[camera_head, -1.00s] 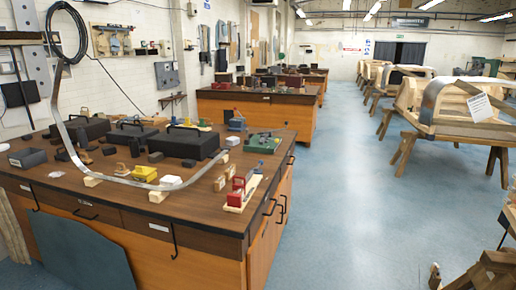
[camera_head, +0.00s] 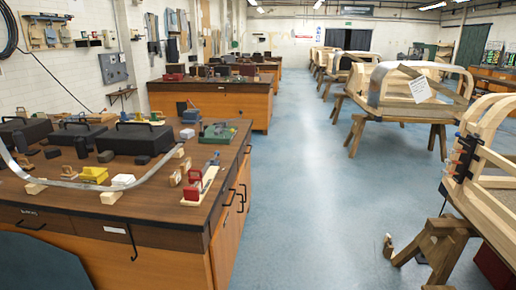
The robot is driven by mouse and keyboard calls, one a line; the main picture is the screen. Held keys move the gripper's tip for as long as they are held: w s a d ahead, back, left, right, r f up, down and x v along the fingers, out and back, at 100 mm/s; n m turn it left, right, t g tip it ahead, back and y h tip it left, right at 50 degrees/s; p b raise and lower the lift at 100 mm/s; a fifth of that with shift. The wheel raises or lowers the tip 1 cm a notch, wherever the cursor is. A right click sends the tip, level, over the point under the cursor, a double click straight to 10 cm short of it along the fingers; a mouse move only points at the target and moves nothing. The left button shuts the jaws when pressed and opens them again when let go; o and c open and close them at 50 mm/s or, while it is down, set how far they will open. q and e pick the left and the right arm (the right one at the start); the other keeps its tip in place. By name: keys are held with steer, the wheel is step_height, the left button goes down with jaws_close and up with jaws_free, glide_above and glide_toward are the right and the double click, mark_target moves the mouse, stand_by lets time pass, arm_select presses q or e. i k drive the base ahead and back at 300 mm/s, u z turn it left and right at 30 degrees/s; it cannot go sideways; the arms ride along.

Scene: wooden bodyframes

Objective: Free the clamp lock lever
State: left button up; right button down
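A wooden body frame (camera_head: 490,185) stands at the right edge, cut off by the picture. A dark clamp-like fitting (camera_head: 464,160) with small red and blue parts is on its near upright. Its lever is too small to make out. On the near bench, a red device (camera_head: 192,191), possibly a clamp, sits on a pale wooden strip at the right end. I cannot tell which of these bears the lock lever. Neither of my grippers is in view.
The near wooden workbench (camera_head: 150,222) fills the left, with black cases, blocks and a bent metal strip. Trestles (camera_head: 440,248) support the right frame. Another frame (camera_head: 415,92) stands behind it. The blue floor (camera_head: 310,200) between them is clear.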

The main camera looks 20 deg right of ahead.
mark_target(217, 153)
steer(key=z, duration=1.15)
steer(key=i, duration=3.75)
steer(key=u, duration=3.8)
